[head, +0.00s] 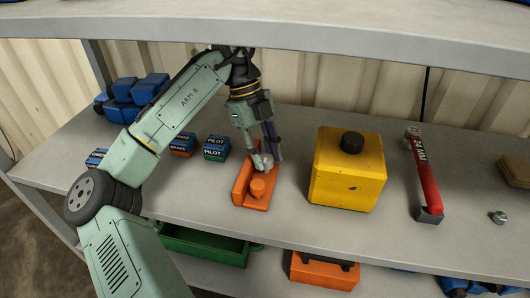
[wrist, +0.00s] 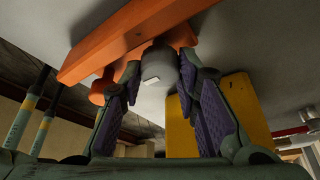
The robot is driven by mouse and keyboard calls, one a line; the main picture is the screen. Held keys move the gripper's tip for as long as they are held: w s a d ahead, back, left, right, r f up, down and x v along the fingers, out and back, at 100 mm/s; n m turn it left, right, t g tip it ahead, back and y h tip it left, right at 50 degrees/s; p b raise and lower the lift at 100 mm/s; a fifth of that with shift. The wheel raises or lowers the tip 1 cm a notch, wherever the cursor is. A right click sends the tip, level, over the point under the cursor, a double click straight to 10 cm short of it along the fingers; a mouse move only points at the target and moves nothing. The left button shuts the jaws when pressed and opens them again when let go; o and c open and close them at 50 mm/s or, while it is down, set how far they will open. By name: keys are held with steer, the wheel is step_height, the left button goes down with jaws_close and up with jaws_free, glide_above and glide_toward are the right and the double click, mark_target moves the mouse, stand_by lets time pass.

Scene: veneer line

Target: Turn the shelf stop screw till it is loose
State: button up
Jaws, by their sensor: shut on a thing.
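The orange shelf stop (head: 242,185) sits on the grey shelf, with a rounded orange knob-like part at its front. It also shows at the top of the wrist view (wrist: 115,45). The shelf stop screw (wrist: 157,66) shows as a pale grey rounded head beside the orange stop. My gripper (head: 267,160) reaches down from above at the stop's right side. In the wrist view its two fingers (wrist: 160,75) stand on either side of the grey head, and it is shut on it. The fingers hide part of the screw in the head view; its thread cannot be seen.
A yellow box (head: 345,178) with a black knob stands close right of my gripper. Further right lie a red 24 MM wrench (head: 425,180), a nut (head: 498,217) and a brown block (head: 515,170). Small blue-topped boxes (head: 216,148) stand left. Another shelf board (head: 300,25) runs overhead.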

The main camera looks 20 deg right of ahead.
steer(key=shift+c, duration=1.3)
steer(key=shift+r+n+p, duration=0.1)
steer(key=shift+n+p, duration=0.2)
steer(key=shift+n, duration=0.1)
steer(key=shift+n+h+p, duration=0.4)
steer(key=shift+n+p, duration=0.25)
steer(key=shift+n, duration=0.25)
steer(key=n+t+p, duration=0.1)
steer(key=n, duration=0.2)
steer(key=n+t+h, duration=0.1)
steer(key=n, duration=0.2)
steer(key=shift+s+a+h+p, duration=0.1)
steer(key=shift+h+p, duration=0.2)
steer(key=shift+p, duration=0.05)
steer(key=o, duration=0.9)
